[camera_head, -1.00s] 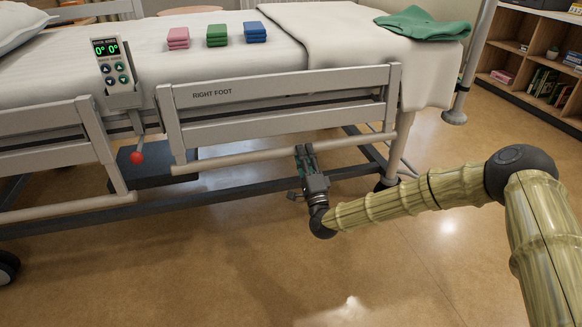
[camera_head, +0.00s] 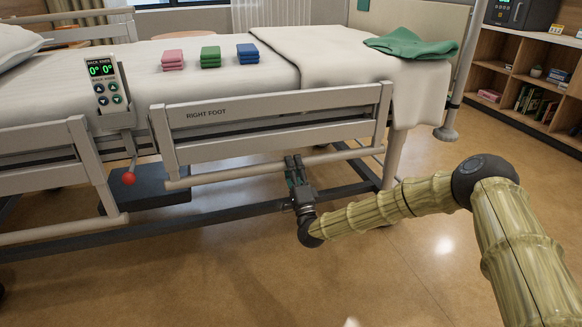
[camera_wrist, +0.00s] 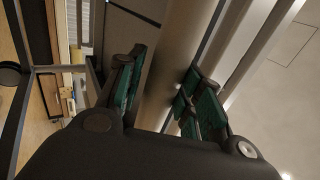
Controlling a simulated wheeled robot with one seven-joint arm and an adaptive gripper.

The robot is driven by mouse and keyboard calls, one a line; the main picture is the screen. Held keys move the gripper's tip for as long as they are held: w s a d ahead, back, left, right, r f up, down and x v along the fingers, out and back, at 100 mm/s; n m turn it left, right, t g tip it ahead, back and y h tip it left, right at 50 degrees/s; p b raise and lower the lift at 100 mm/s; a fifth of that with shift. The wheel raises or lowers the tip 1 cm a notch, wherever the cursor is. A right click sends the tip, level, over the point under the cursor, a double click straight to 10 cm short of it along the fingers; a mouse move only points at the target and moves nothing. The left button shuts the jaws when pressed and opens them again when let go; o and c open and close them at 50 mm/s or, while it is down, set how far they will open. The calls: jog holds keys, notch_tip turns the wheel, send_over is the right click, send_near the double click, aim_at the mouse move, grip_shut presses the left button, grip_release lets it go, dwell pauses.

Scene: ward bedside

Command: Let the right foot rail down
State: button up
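The right foot rail (camera_head: 300,108), a pale slatted panel marked RIGHT FOOT, stands raised along the near side of the bed. A tubular bar (camera_head: 235,171) runs below it. My gripper (camera_head: 293,165) is at this bar, right of its middle, reaching up from below. In the wrist view, the green-padded fingers (camera_wrist: 160,90) are apart, with the bar (camera_wrist: 178,70) passing between or just beyond them. I cannot tell whether the pads touch it. A red knob (camera_head: 128,179) on a lever hangs left of the rail, below the bed control.
The bed control (camera_head: 108,92) hangs at the left. A dark frame beam (camera_head: 170,221) runs low under the bed. The floor in front is clear.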

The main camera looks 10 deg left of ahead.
jog(key=shift+o, duration=1.4)
jog(key=shift+w+d+f, duration=0.1)
jog(key=shift+w+f, duration=0.2)
jog(key=shift+f, duration=0.45)
jog(key=shift+r, duration=0.1)
jog(key=shift+d+r, duration=0.1)
jog(key=shift+d, duration=0.05)
jog(key=shift+s, duration=0.15)
jog(key=shift+s+f, duration=0.2)
jog(key=v, duration=1.1)
jog(key=shift+s+d, duration=0.1)
jog(key=shift+d, duration=0.05)
